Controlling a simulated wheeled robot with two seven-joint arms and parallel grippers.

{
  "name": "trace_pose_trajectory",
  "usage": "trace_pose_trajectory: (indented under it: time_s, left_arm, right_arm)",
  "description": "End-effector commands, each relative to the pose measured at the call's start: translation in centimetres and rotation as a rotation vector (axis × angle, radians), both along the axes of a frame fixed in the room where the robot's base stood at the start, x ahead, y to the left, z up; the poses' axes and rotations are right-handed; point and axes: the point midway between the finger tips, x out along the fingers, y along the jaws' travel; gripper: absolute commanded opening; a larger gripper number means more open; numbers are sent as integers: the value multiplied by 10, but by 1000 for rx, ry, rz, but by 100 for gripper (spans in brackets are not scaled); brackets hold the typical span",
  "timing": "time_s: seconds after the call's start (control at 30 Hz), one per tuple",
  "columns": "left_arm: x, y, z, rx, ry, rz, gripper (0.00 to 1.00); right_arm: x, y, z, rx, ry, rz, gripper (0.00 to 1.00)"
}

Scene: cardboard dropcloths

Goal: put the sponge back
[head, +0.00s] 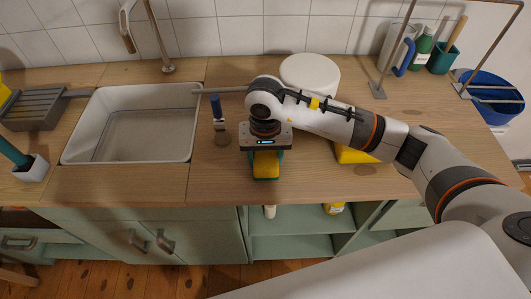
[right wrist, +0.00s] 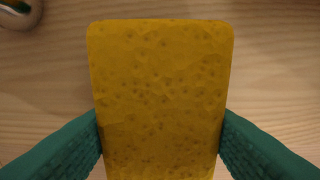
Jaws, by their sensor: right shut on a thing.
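A yellow sponge (head: 265,166) is between the teal fingers of my right gripper (head: 266,172), above the wooden counter just right of the sink. In the right wrist view the sponge (right wrist: 160,90) fills the middle, pitted with small holes. The teal finger pads touch it on both sides, and wood grain shows behind it. The gap between sponge and counter is hard to judge.
The white sink (head: 128,125) lies left of my gripper. A blue-handled tool (head: 217,112) stands between them. A white round item (head: 310,74) is behind my arm, and a yellow item (head: 354,155) is partly hidden under it. A grey ridged rack (head: 35,108) is at left.

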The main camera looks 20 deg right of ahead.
Motion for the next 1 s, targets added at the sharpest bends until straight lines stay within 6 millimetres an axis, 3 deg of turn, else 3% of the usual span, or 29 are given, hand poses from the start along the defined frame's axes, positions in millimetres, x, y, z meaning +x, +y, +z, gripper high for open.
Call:
trace_pose_trajectory:
  time_s: [0.37, 0.4, 0.53, 0.83, 1.0]
  left_arm:
    - [7, 0, -4, -1, -12, 1, 57]
    - [6, 0, -3, 0, -11, 1, 57]
    - [4, 0, -3, 0, -8, 2, 57]
    - [1, 1, -1, 1, -2, 2, 57]
    - [1, 2, -4, 2, -3, 2, 57]
  right_arm:
    - [1, 0, -6, 0, -2, 0, 30]
    - [1, 0, -5, 0, -2, 0, 57]
    - [0, 0, -5, 0, -2, 0, 76]
    - [0, 0, -3, 1, -1, 0, 76]
    - [2, 0, 13, 2, -8, 0, 76]
